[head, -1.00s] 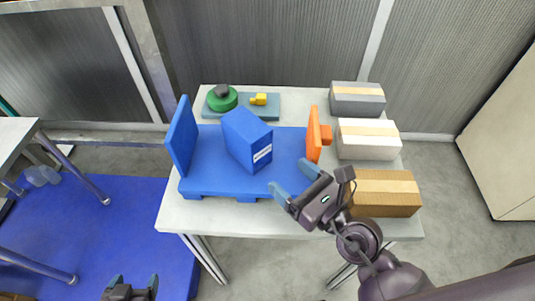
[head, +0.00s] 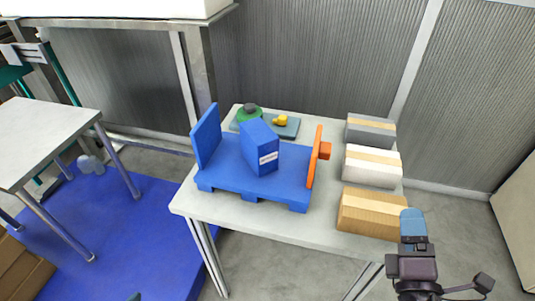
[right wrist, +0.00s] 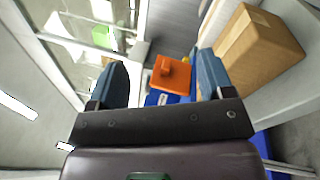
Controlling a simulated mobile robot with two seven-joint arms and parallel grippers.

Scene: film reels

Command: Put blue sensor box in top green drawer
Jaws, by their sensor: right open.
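The blue sensor box (head: 260,148) stands upright, turned at an angle, on the blue fixture (head: 235,178) on the table; its white label faces front right. An upright orange plate (head: 315,157) stands to its right. My right gripper (head: 413,222) is off the table's front right corner, well apart from the box. In the right wrist view its fingers (right wrist: 160,82) are spread with nothing held; the orange plate (right wrist: 170,76) shows between them. Only a tip of my left gripper (head: 134,297) shows at the bottom edge. I cannot make out a green drawer in the head view.
Grey (head: 370,130), white (head: 372,166) and cardboard (head: 371,213) boxes line the table's right side. A green round part (head: 247,113) and a yellow part (head: 281,120) sit behind the fixture. Another table (head: 45,140) stands at left. The front table strip is clear.

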